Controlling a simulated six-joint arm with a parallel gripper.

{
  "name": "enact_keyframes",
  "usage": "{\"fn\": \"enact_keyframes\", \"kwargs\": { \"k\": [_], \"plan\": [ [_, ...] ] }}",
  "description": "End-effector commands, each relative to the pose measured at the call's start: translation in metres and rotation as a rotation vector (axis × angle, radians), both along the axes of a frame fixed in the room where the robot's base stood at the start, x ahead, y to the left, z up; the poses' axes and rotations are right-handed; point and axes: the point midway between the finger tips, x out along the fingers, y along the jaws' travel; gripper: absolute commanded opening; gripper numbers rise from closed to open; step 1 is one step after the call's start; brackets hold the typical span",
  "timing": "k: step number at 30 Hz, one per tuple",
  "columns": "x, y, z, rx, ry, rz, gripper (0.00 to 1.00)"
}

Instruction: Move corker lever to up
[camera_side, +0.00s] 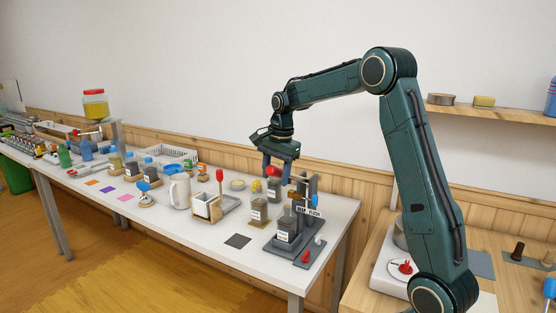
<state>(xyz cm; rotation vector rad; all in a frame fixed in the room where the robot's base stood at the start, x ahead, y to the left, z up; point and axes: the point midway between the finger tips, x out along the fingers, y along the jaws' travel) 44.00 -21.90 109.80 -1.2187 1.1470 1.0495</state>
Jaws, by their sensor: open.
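The corker (312,213) is a dark grey stand with an upright post and a small lettered plate, near the right end of the white table. A jar (285,229) with a white label stands on its base. A red knob (273,171), apparently the end of the corker lever, shows at the upper left of the post. My gripper (275,172) points down with its blue fingers open, one to each side of the red knob in this view. I cannot tell whether they touch it. The lever's bar is mostly hidden, so its angle is unclear.
A wooden box (206,208), a red-handled tool (220,178) and a white pitcher (180,191) stand further left. A dark square (237,241) lies on clear table in front. The wall is behind.

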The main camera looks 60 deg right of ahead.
Motion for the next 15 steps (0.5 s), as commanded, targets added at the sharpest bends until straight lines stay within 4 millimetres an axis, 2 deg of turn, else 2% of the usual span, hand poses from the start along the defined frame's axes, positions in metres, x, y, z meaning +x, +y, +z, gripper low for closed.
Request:
{"fn": "enact_keyframes", "kwargs": {
  "k": [6, 8, 13, 14, 15],
  "plan": [
    [0.0001, 0.0001, -0.0004, 0.0, 0.0, 0.0, 0.48],
    [0.0, 0.0001, -0.0003, 0.0, 0.0, 0.0, 0.39],
    [0.0, 0.0, -0.0003, 0.0, 0.0, 0.0, 0.05],
    [0.0, 0.0, -0.0003, 0.0, 0.0, 0.0, 0.0],
    [0.0, 0.0, -0.0002, 0.0, 0.0, 0.0, 0.0]
  ]
}}
